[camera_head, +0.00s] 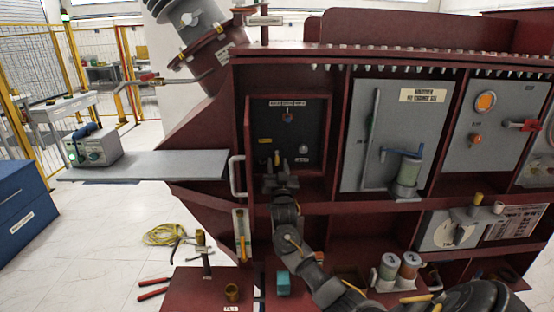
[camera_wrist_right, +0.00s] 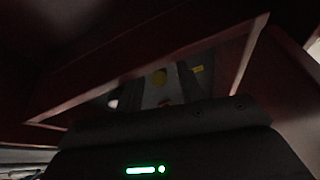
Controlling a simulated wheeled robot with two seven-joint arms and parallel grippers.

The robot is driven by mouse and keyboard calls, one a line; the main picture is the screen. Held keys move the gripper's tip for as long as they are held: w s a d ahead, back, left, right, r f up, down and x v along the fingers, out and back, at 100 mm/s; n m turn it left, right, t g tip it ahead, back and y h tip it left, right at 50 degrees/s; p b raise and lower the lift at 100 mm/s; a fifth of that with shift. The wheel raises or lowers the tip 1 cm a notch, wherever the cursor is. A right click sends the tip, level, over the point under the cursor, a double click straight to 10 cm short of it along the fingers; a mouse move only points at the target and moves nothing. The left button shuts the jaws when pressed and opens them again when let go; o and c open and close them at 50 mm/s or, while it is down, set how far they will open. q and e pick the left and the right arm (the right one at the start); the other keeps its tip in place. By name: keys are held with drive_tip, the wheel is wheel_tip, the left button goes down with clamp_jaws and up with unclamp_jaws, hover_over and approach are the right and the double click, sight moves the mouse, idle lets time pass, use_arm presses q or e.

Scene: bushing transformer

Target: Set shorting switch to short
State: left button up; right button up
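The open recess (camera_head: 318,170) in the dark red transformer has a dark back panel with a white label strip (camera_head: 288,103) and a small knob (camera_head: 287,117). My right gripper (camera_head: 281,164) reaches into the recess at that handle. The right gripper looks open. Contact cannot be made out in the dim light. My left gripper is out of view.
The recess frame surrounds my right gripper closely, with a pale door handle (camera_head: 237,176) at left. A grey shelf (camera_head: 150,164) juts out left. Spools (camera_head: 387,268) stand below.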

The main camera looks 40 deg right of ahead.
drive_tip(key=shift+x, duration=0.8)
drive_tip(key=shift+c, duration=0.4)
